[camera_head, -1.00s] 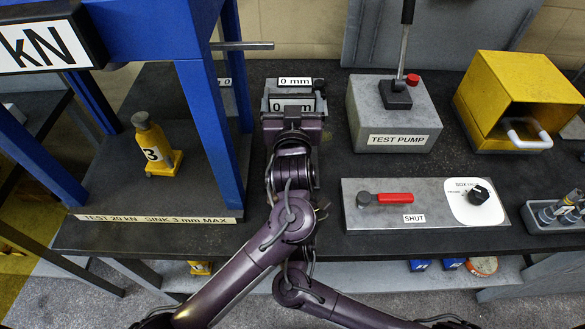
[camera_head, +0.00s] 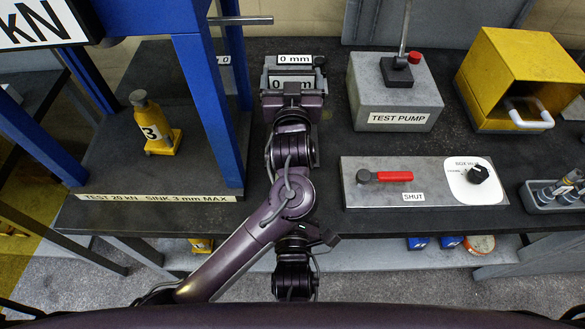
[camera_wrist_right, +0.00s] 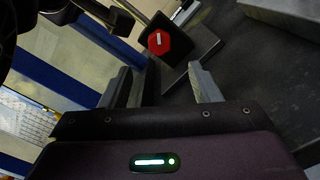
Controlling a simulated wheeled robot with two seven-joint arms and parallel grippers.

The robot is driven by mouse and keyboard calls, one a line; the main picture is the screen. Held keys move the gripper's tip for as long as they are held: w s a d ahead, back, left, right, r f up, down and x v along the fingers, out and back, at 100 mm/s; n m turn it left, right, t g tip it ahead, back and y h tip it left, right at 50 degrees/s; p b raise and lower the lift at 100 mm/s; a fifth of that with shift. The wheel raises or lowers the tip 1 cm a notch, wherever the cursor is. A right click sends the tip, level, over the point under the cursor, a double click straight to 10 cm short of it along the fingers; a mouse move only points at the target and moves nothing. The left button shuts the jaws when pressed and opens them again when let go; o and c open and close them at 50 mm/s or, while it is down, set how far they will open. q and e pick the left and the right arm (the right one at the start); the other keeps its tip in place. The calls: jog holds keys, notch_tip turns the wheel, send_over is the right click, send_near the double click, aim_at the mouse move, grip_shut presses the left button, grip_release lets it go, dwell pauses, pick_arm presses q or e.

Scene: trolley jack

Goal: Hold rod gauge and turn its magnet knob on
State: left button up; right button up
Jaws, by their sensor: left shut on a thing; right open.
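The rod gauge (camera_head: 292,84) is a grey block with a "0 mm" readout, at the back of the dark bench beside the blue frame. My left gripper (camera_head: 292,90) is shut on it, and the left arm covers the space in front. In the right wrist view, a red knob (camera_wrist_right: 159,42) with a white mark sits on a dark block (camera_wrist_right: 190,50) with a thin rod beside it. It looks like the magnet knob. My right gripper (camera_wrist_right: 160,88) is open; its fingers stand apart, with the knob beyond them. In the head view the right gripper cannot be made out.
The test pump (camera_head: 393,105) with its lever stands to the right of the gauge. A panel (camera_head: 425,183) with a red handle and a black dial lies in front of it. A yellow box (camera_head: 515,85) stands back right. The blue press frame (camera_head: 208,100) and a yellow jack (camera_head: 155,130) are left.

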jog(key=shift+s, duration=0.55)
jog(key=shift+a+f, duration=0.1)
jog(key=shift+a, duration=0.05)
jog(key=w, duration=1.2)
jog(key=c, duration=1)
jog(key=shift+m, duration=0.8)
jog(key=o, duration=1)
